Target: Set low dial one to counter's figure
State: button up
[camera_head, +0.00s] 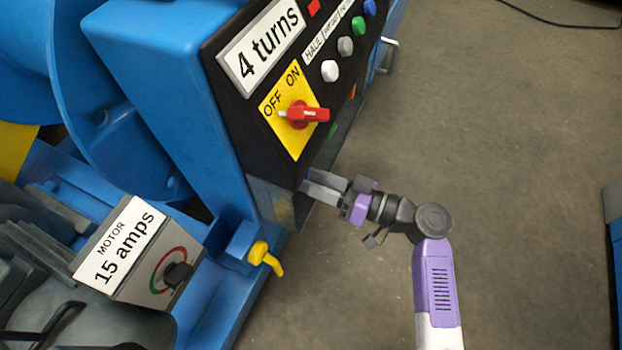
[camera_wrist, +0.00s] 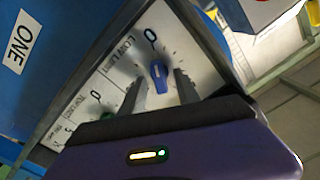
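A blue dial knob (camera_wrist: 159,76) sits on a pale panel whose label looks like "LOW LIMIT", with a 0 above it and tick marks around it. A plate reading "ONE" (camera_wrist: 23,42) is on the blue housing beside this panel. The counter (camera_head: 263,48) reads "4 turns" in the head view. My gripper (camera_wrist: 161,77) is open, with one finger on each side of the blue knob; I cannot tell whether they touch it. In the head view my gripper (camera_head: 308,187) is at the housing's lower side, and the dial is hidden there.
A red OFF/ON switch (camera_head: 304,115), a yellow tap handle (camera_head: 265,258) and a motor box reading "15 amps" (camera_head: 121,254) are nearby. Open floor lies to the right.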

jog(key=shift+a, duration=0.15)
grip_shut()
dwell(0.4)
